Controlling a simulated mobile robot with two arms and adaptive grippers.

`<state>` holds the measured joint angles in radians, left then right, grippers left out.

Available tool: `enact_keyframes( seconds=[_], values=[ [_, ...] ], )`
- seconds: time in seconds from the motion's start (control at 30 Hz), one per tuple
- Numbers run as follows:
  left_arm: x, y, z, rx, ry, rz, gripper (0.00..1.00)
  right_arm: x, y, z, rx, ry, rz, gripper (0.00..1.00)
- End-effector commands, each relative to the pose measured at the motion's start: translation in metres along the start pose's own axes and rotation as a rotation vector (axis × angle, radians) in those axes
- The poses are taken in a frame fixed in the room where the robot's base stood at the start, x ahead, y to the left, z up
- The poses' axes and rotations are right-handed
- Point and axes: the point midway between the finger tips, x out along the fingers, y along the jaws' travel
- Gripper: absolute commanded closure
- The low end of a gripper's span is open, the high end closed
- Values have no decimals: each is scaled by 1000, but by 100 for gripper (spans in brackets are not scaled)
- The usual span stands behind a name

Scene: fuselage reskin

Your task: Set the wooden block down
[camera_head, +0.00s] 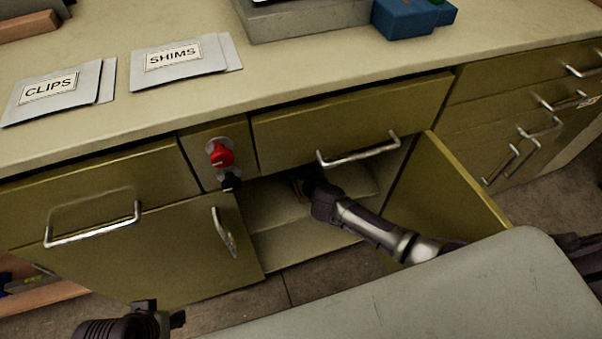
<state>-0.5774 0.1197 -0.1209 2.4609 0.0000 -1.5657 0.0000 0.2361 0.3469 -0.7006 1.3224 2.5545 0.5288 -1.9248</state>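My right arm reaches into the open lower cabinet (275,208) from the right. Its gripper (308,181) is dark and small inside, under the drawer front. A thin brownish edge (298,190) shows just left of that gripper; it may be the wooden block, but it is mostly hidden. I cannot tell whether the fingers are closed on it or whether it touches the shelf. My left gripper (176,320) is low at the bottom left, in front of the cabinets and partly cut off by the frame edge. Its opening cannot be made out.
The cabinet door (447,195) stands open to the right of my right arm. A drawer (350,125) with a metal handle is above the opening. A red knob (220,154) is to the left. CLIPS (52,92) and SHIMS (180,62) pouches lie on the counter. A grey surface (440,300) fills the lower right.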

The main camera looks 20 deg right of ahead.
Motion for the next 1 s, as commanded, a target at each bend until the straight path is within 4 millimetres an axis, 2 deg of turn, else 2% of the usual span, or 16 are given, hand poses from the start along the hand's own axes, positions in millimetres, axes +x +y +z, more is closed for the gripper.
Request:
enact_keyframes(
  seconds=[0.03, 0.13, 0.53, 0.57, 0.6, 0.7, 1.0],
  values=[
    [8, 0, 4, 0, 1, 0, 60, 7, 0, 13, 2, 1, 0, 79],
    [13, 0, 6, 0, 2, -1, 60, 12, -1, 21, 3, 2, -1, 79],
    [11, 0, 5, 0, 2, -1, 60, 13, 0, 22, 0, 3, 0, 79],
    [11, 0, 5, 0, 2, -1, 60, 13, 0, 24, -1, 1, 0, 24],
    [11, 0, 5, 0, 2, -1, 60, 13, 0, 23, 0, 1, 0, 18],
    [11, 0, 5, 0, 3, -1, 60, 13, 0, 23, 0, 1, 0, 3],
    [12, 0, 5, 0, 3, -1, 60, 13, 0, 23, 0, 1, 0, 3]
  ],
)
